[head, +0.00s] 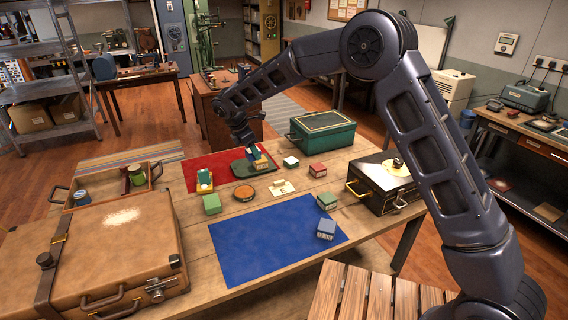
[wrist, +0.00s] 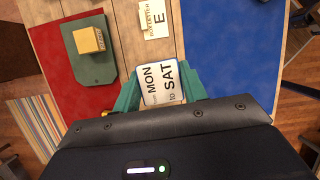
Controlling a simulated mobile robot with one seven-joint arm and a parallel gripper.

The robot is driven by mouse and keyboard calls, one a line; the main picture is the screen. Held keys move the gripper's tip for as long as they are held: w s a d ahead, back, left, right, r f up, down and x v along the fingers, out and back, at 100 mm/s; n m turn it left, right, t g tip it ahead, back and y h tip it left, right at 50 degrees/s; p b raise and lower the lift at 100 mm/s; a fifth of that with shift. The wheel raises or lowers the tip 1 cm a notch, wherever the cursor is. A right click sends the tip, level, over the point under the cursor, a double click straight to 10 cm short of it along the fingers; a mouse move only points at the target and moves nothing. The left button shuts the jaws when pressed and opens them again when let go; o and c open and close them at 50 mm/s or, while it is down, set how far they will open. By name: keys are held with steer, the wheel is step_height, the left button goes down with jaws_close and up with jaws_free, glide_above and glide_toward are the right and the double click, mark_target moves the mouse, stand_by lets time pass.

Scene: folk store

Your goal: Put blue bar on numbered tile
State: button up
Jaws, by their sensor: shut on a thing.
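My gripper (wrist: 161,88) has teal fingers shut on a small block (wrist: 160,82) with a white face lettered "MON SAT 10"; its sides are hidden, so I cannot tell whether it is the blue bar. A blue block (head: 326,229) with a white label sits at the right of the blue mat (head: 265,250). A pale card (head: 280,188) shows a letter "E" in the wrist view (wrist: 155,18). I cannot pick out a tile with a number.
A yellow block (wrist: 88,39) lies on the green tray. Green blocks (head: 211,204) (head: 327,201), a red block (head: 318,170) and a round brown disc (head: 244,192) stand nearby. A green box (head: 322,132), a black case (head: 383,183) and a brown suitcase (head: 110,250) border the table. Much of the blue mat is bare.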

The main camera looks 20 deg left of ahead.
steer(key=w+d+r+n, duration=0.1)
steer(key=w+n, duration=0.1)
steer(key=w, duration=1.4)
steer(key=n+y, duration=0.1)
steer(key=n, duration=0.1)
glide_above(293, 158)
steer(key=s, duration=0.2)
steer(key=shift+t, duration=0.4)
steer(key=f, duration=1.8)
steer(key=shift+w+a+f, duration=0.15)
steer(key=shift+a+f, duration=0.05)
steer(key=shift+f, duration=0.05)
steer(key=shift+f, duration=0.15)
steer(key=o, duration=1)
steer(key=shift+c, duration=0.2)
steer(key=v, duration=1.2)
